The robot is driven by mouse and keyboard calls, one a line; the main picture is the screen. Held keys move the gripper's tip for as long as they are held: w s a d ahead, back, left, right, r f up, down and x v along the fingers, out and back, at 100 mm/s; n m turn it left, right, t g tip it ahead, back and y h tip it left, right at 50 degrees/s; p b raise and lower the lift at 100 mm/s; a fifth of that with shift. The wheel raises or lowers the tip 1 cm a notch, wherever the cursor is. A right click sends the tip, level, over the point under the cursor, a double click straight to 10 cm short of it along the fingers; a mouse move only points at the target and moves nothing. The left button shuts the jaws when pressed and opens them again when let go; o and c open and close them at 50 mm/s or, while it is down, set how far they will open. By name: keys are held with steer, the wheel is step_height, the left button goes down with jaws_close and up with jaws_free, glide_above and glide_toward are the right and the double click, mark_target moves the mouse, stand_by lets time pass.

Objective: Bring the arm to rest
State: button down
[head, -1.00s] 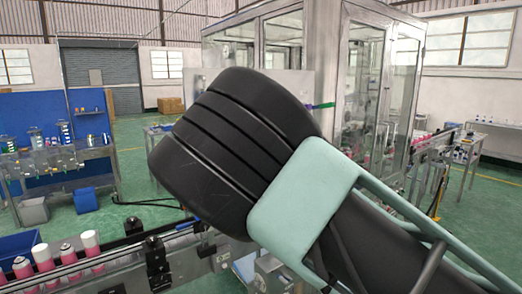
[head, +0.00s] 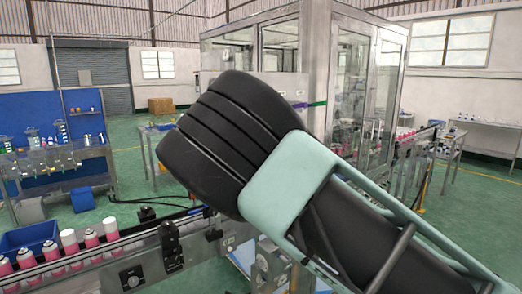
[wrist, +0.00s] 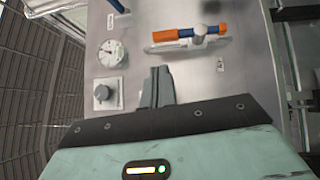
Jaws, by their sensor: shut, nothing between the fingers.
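My arm crosses the middle of the head view as black and mint-green links, raised in front of the machine. My gripper does not show in the head view. In the wrist view my gripper (wrist: 157,87) shows as two dark grey fingers closed together, with nothing between them. The fingers point at a grey metal panel (wrist: 128,70). The gap between fingertips and panel is hard to judge.
The panel carries a gauge (wrist: 111,53), a knob (wrist: 102,93) and an orange-and-blue handle (wrist: 188,34). A conveyor with pink cans (head: 92,239) runs at lower left. A glass-walled machine (head: 366,95) stands behind my arm. Green floor is open at left.

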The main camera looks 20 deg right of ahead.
steer(key=shift+f, duration=0.1)
steer(key=s+a+f+m+g+y+b, duration=0.2)
steer(key=s+a+f+g+y, duration=0.15)
steer(key=f, duration=0.55)
steer(key=s+a+f+m+g+y+b, duration=0.25)
steer(key=s+f, duration=0.25)
steer(key=f, duration=0.4)
steer(key=s+a+f+g+y+b, duration=0.2)
steer(key=s+a+f+g+y, duration=0.15)
steer(key=s+a, duration=0.45)
steer(key=s+a+f+m+g+y+b, duration=0.1)
steer(key=s+a+g+y+b, duration=0.25)
steer(key=s, duration=1.55)
steer(key=s+d+g+h+b, duration=0.1)
steer(key=s+g+h, duration=0.1)
steer(key=s, duration=0.5)
steer(key=s+d+f+g+h+b, duration=0.1)
steer(key=s+d, duration=0.1)
steer(key=s, duration=0.5)
steer(key=shift+s+d+g+h, duration=0.25)
steer(key=shift+d+g+h, duration=0.05)
steer(key=shift+g+h, duration=0.1)
